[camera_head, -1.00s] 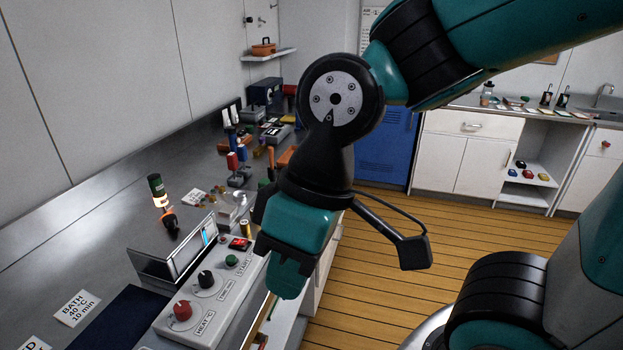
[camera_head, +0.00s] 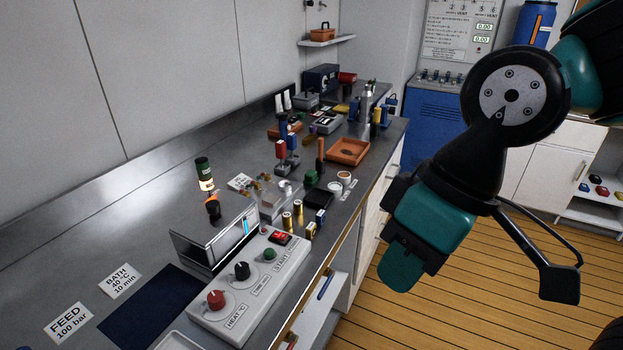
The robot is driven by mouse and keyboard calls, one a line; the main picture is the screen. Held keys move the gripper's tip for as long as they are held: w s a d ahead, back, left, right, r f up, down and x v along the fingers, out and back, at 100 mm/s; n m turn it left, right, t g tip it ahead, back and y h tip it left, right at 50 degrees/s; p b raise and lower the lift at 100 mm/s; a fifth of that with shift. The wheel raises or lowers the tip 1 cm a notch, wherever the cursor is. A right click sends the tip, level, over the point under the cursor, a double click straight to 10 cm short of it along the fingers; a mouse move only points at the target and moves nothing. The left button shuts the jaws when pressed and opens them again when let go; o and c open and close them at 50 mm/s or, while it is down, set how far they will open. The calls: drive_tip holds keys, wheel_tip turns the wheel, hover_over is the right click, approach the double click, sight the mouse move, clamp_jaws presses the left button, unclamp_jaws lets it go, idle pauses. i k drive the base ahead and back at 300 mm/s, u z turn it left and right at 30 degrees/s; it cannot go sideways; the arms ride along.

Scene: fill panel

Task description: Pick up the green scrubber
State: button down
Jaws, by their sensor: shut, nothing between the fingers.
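A small dark green block (camera_head: 311,177), which may be the green scrubber, lies on the steel bench beside the orange-handled tool. It is small and its texture cannot be made out. My gripper (camera_head: 400,272) hangs over the floor in front of the bench, to the right of the green block and well apart from it. It points down and to the left, is shut and holds nothing.
The control box (camera_head: 250,285) with red, black and green knobs stands at the near bench edge. Several small batteries, a black block (camera_head: 319,198) and an orange tray (camera_head: 348,152) crowd the green block. The wooden floor (camera_head: 420,315) is clear.

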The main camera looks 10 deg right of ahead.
sight(310, 177)
drive_tip(key=z, duration=1.4)
drive_tip(key=i, duration=3.3)
drive_tip(key=u, duration=4.7)
